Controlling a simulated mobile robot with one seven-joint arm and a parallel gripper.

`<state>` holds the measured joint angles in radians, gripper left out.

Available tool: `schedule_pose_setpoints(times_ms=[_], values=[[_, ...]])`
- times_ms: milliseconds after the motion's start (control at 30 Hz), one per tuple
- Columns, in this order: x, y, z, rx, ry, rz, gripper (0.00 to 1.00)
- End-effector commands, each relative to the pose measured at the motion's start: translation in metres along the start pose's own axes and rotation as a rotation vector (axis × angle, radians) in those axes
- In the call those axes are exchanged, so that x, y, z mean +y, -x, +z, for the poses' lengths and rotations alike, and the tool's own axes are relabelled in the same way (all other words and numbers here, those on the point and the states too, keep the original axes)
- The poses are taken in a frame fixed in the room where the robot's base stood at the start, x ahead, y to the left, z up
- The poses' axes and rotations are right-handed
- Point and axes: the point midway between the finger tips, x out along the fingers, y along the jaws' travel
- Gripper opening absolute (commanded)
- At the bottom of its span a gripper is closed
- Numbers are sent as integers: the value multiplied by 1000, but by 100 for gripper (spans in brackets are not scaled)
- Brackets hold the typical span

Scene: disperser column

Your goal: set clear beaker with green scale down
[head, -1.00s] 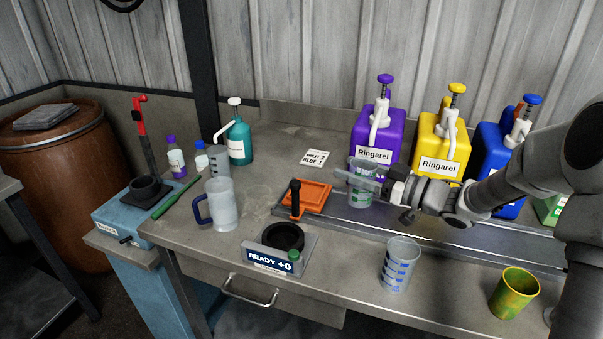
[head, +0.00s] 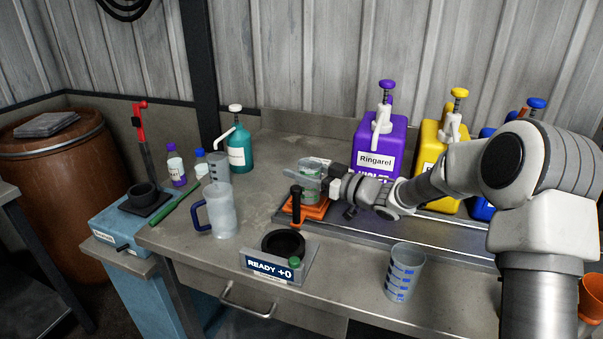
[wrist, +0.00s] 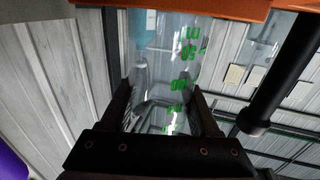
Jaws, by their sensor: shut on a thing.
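My gripper (head: 322,178) is shut on the clear beaker with green scale (head: 311,195). The beaker is upright at the orange plate (head: 318,212), which has a black upright handle (head: 296,204). In the wrist view, the beaker (wrist: 160,75) is between my dark fingers, with green marks on its wall. The orange plate (wrist: 200,4) is close to the beaker's end there. I cannot tell whether the beaker touches the plate.
A purple jug (head: 382,140) stands right of my gripper, with a yellow jug (head: 430,138) beyond. A blue-scale beaker (head: 404,272) stands at the front right. A blue-handled pitcher (head: 221,212) is left, and a READY display unit (head: 272,266) is in front.

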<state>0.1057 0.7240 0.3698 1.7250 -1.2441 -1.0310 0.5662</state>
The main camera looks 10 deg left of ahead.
Motion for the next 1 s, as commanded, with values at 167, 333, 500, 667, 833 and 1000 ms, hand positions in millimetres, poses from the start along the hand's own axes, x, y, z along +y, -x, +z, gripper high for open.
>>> schedule_pose_setpoints(times_ms=[167, 333, 500, 667, 833, 1000], values=[[0, 0, 0, 2, 3, -1, 8], [0, 0, 4, 1, 2, -1, 8], [0, 0, 4, 1, 3, -1, 84], [0, 0, 4, 1, 2, -1, 92], [0, 0, 3, 1, 3, -1, 92], [0, 11, 0, -1, 2, 1, 92]])
